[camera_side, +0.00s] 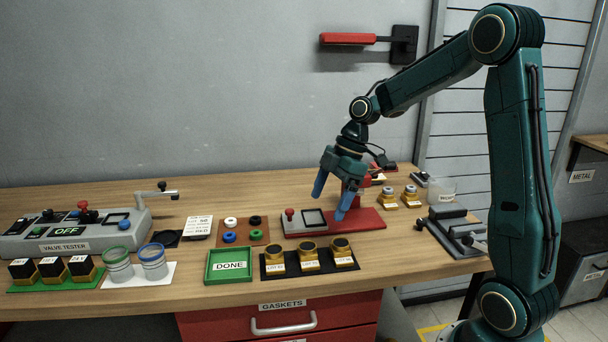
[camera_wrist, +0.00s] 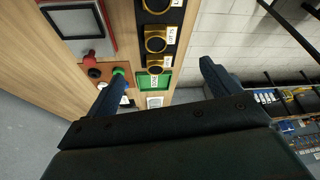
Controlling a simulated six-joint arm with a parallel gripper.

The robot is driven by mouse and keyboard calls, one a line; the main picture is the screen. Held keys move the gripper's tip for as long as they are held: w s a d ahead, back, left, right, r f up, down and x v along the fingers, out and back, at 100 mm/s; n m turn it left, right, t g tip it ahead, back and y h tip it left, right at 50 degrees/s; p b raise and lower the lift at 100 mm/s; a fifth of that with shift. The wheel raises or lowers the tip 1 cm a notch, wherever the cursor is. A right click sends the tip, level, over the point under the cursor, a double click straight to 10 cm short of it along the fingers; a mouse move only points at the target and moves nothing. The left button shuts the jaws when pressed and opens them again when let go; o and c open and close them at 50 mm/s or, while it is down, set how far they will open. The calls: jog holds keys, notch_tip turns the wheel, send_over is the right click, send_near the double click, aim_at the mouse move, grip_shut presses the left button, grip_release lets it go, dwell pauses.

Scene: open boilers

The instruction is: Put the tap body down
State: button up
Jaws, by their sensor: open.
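My gripper (camera_side: 333,196) is above the red base plate of a fixture (camera_side: 366,219), fingers pointing down and spread, with nothing seen between them. In the wrist view both fingers of my gripper (camera_wrist: 162,69) are apart. Three brass, dark-topped bodies (camera_side: 309,258) stand in a row on a black labelled mat at the front; they also show in the wrist view (camera_wrist: 155,41). Two smaller brass pieces with grey tops (camera_side: 410,195) stand at the back right. I cannot tell which of these is the tap body.
A green DONE tray (camera_side: 229,278) is left of the black mat. A brown board (camera_side: 246,242) with several coloured rings lies behind it. The grey valve tester (camera_side: 75,243) reads OFF at left. A grey vise-like fixture (camera_side: 455,232) is at right, near a clear cup (camera_side: 441,187).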

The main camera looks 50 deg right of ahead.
jog(key=s+a+r+m+t+h, duration=0.1)
jog(key=s+a+r+m+h, duration=0.2)
jog(key=s+a+r+m, duration=0.35)
jog(key=s+a+r+m+t+h, duration=0.1)
jog(key=s+m, duration=0.4)
jog(key=s, duration=0.9)
jog(key=shift+a+r+t, duration=0.15)
jog(key=shift+a+t, duration=0.45)
jog(key=shift+a, duration=0.6)
jog(key=shift+m, duration=0.25)
jog(key=c, duration=0.5)
jog(key=shift+w, duration=0.2)
